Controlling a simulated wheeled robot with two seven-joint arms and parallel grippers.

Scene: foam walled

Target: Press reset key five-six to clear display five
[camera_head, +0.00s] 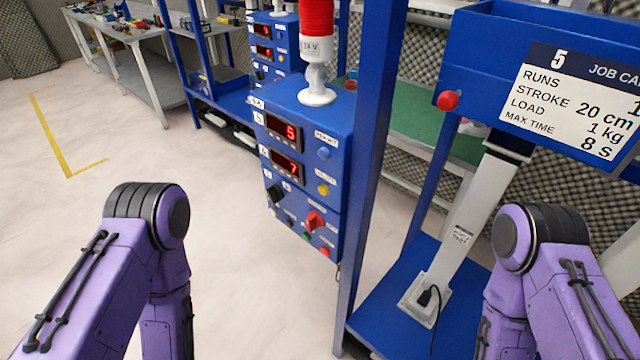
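Below are a black knob (275,193), a red rotary knob (315,220), and small green and red buttons. The small labels are too small to read, so I cannot tell which is reset key five-six. My purple arms show at lower left and right; both grippers are out of view.
A blue frame post (371,150) rises just right of the box. Right of it is a blue machine with a job card (575,105) marked 5 and a red knob (447,101). A red stack light (317,45) tops the box. Floor at left is clear.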

